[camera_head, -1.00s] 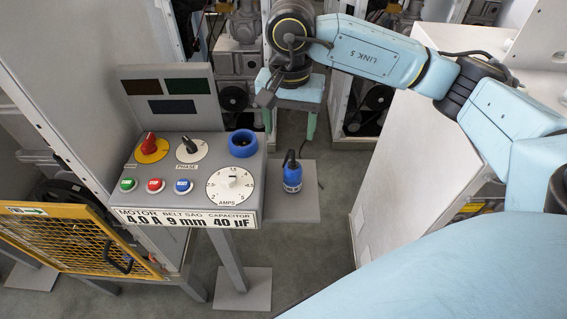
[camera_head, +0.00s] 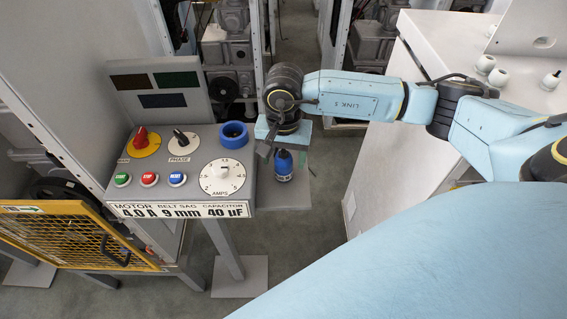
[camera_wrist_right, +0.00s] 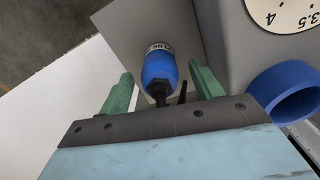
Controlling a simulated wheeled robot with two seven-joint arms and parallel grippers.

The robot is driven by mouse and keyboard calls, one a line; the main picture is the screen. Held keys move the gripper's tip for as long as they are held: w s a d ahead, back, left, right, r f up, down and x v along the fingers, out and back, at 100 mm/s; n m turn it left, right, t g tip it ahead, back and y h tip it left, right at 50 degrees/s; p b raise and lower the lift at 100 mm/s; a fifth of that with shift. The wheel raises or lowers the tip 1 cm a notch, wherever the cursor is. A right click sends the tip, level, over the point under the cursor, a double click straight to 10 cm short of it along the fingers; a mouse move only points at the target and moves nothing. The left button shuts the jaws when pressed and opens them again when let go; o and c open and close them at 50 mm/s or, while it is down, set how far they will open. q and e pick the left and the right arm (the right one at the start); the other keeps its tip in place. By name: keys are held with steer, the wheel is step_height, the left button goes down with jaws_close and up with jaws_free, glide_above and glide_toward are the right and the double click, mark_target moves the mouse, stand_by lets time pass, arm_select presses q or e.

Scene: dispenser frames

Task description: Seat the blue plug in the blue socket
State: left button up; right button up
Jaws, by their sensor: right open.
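The blue plug (camera_head: 284,168) stands upright on a small grey shelf, its dark upper end and cable pointing up. The blue socket (camera_head: 233,143) is a thick hollow ring on the grey control panel, left of the plug; its ring also shows at the right of the right wrist view (camera_wrist_right: 285,92). My right gripper (camera_head: 284,153) is open just above and behind the plug. In the right wrist view its green fingers (camera_wrist_right: 160,75) flank the plug (camera_wrist_right: 160,66) with gaps on both sides. The head view partly hides the fingers. My left gripper is not in view.
The panel (camera_head: 204,150) carries a red knob, a phase knob, three push buttons and an amps dial (camera_head: 222,177). The shelf (camera_head: 298,197) has free room around the plug. A yellow mesh guard (camera_head: 75,235) is at lower left, a white cabinet (camera_head: 400,150) at right.

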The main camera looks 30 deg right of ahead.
steer(key=c, duration=1.2)
steer(key=shift+o, duration=0.2)
steer(key=shift+r, duration=0.1)
